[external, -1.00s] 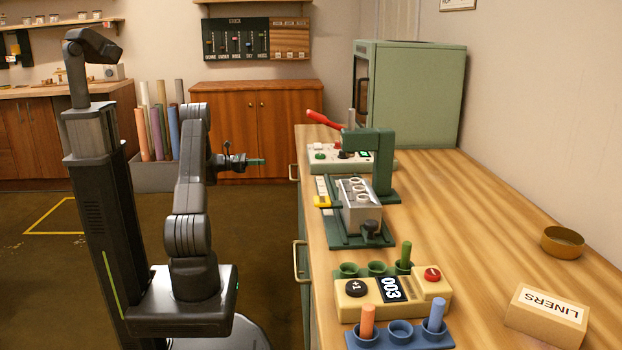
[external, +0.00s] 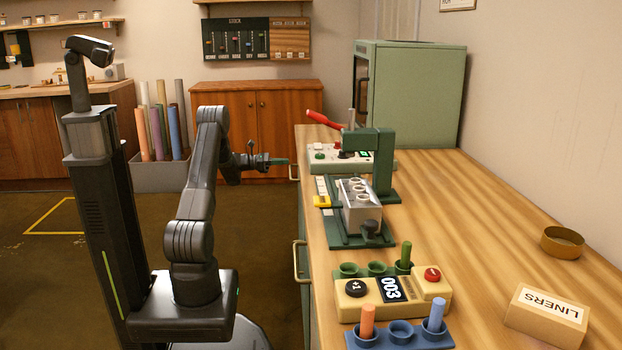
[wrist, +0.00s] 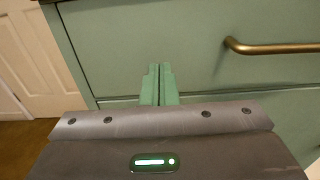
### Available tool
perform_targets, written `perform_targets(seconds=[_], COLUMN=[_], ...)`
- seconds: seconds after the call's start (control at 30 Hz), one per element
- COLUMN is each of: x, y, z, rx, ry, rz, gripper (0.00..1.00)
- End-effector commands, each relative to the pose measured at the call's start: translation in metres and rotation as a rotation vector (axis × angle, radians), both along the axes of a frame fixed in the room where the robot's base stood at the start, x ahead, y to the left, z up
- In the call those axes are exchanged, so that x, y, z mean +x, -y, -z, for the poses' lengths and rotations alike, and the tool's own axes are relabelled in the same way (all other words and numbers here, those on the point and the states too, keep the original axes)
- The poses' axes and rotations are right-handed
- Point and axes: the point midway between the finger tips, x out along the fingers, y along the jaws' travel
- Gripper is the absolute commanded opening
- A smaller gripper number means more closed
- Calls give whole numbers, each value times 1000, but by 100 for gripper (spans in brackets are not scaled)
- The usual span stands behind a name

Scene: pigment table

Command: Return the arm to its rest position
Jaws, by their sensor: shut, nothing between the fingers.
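My gripper (external: 280,161) has green fingers and points right, toward the left edge of the wooden table (external: 480,220). My arm is raised and bent above my base, to the left of the table. In the wrist view the two green fingers of my gripper (wrist: 160,84) are together with nothing between them. They point at the green drawer front (wrist: 140,40) of the table's cabinet.
A brass handle (wrist: 270,47) sticks out of the drawer front, right of my fingers. On the table stand a green press (external: 375,165), a counter box (external: 390,292), a blue peg holder (external: 400,332), a liners box (external: 547,317) and a brass dish (external: 562,242). Open floor lies left of the table.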

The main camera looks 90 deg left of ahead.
Motion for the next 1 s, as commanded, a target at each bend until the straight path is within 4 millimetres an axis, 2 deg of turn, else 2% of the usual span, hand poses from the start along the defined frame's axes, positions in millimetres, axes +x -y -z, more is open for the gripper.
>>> perform_targets(seconds=[0.1,0.2,0.43,0.77,0.87,1.0], x=[19,29,37,35,26,4], y=[1,0,0,0,-1,-1], z=[1,0,-1,-1,-1,-2], rx=[2,2,3,3,2,0], ry=[0,-1,-1,-2,-2,0], rz=[4,4,4,3,0,-4], gripper=[0,0,0,0,0,0])
